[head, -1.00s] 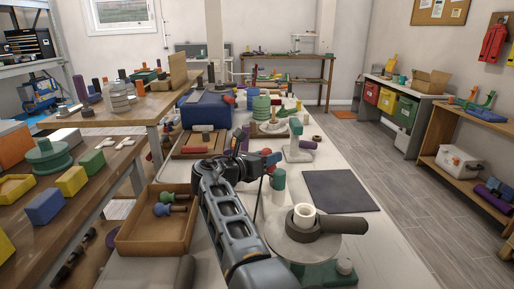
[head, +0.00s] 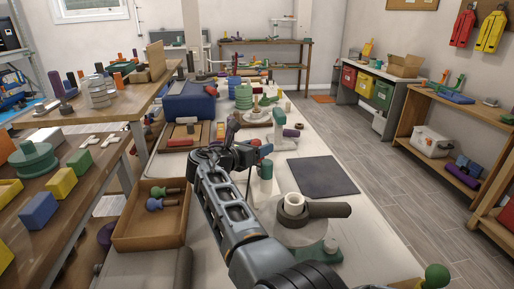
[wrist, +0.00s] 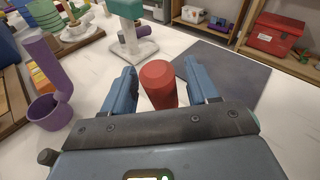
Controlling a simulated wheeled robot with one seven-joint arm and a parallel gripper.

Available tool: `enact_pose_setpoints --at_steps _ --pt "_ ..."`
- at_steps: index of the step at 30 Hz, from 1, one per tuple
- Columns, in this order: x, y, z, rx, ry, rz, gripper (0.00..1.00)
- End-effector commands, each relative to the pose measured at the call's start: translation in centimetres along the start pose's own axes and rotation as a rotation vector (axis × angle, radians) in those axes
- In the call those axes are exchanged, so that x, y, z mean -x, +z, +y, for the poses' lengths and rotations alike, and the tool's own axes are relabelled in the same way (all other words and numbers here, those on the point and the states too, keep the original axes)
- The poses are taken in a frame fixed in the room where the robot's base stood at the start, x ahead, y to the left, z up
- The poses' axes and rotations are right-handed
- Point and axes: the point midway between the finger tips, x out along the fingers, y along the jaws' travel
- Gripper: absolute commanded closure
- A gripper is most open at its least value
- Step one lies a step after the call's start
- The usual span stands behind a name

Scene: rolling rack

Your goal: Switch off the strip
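I cannot make out a power strip or its switch in either view. My gripper (wrist: 161,82) is open in the wrist view, its two blue-grey fingers apart. A red cylinder (wrist: 159,84) shows between the fingers, with a narrow gap on each side. I cannot tell how far below or beyond the fingertips it is. In the head view my gripper (head: 250,150) is over the long white table (head: 372,232), partly hidden by my own arm. A small red shape (head: 265,150) shows beside it.
A dark mat (head: 322,177) lies right of my gripper. A green-and-white stand (head: 280,130) is beyond it. A green bottle-like object (head: 265,172) is close by. A brown tray (head: 150,236) stands left of my arm. A purple cup (wrist: 50,108) is left of the fingers.

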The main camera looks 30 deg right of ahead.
Motion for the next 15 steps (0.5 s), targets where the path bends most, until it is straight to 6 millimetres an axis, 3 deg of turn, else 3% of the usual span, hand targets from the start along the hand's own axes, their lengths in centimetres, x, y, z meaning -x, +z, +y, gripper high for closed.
enact_pose_setpoints --at_steps 7,15 --pt "0.8 -0.1 0.1 0.001 0.001 -0.001 0.42" --pt "5.0 0.0 0.1 0.001 0.003 -0.002 0.42"
